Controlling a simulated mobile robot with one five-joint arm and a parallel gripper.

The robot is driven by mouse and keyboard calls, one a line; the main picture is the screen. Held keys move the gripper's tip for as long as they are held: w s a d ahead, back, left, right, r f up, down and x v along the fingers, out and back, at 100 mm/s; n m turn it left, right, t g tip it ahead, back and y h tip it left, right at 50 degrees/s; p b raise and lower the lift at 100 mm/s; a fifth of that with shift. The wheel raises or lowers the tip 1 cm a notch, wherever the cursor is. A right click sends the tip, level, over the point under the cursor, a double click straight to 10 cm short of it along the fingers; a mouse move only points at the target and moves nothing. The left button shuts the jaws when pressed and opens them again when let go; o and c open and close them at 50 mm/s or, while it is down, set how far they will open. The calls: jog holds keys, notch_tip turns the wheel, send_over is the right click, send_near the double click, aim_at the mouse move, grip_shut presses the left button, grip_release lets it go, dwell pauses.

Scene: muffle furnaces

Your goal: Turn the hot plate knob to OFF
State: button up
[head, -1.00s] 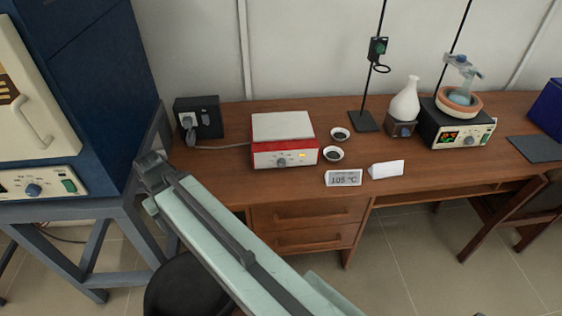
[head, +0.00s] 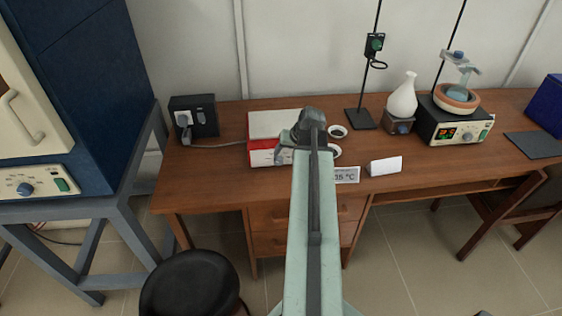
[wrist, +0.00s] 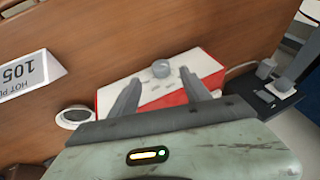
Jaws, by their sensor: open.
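The hot plate (head: 268,124), with a white top and red body, stands on the wooden desk. My gripper (wrist: 160,88) is open and empty. Its two fingers point toward the panel, and in the picture the knob lies between and just beyond their tips. I cannot tell the knob's setting.
A 105 °C sign (head: 346,175) and a blank white card (head: 385,166) stand right of the arm. A small dish (head: 338,131) is beside the hot plate. A socket box (head: 194,117) is at left. A black stool (head: 190,283) stands in front of the desk.

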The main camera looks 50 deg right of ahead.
aim_at(280, 161)
jog(key=b+x, duration=0.6)
jog(key=x, duration=0.1)
jog(key=shift+w+f, duration=0.1)
jog(key=shift+f, duration=0.25)
jog(key=shift+r, duration=0.15)
jog(key=c, duration=1.1)
jog(key=shift+d, duration=0.45)
grip_shut()
jog(key=shift+a, duration=0.35)
jog(key=shift+a+n+g+h+p, duration=0.3)
jog(key=shift+a+g+h+p, duration=0.05)
jog(key=shift+g+h, duration=0.35)
jog(key=g+h, duration=0.2)
jog(key=shift+w+a+n+h+b, duration=0.2)
jog(key=shift+w+n+h+b, duration=0.05)
jog(key=shift+n+h+b, duration=0.1)
jog(key=shift+g+h+b, duration=0.6)
jog(key=shift+g+h, duration=0.2)
jog(key=shift+h, duration=0.05)
jog(key=shift+n, duration=0.25)
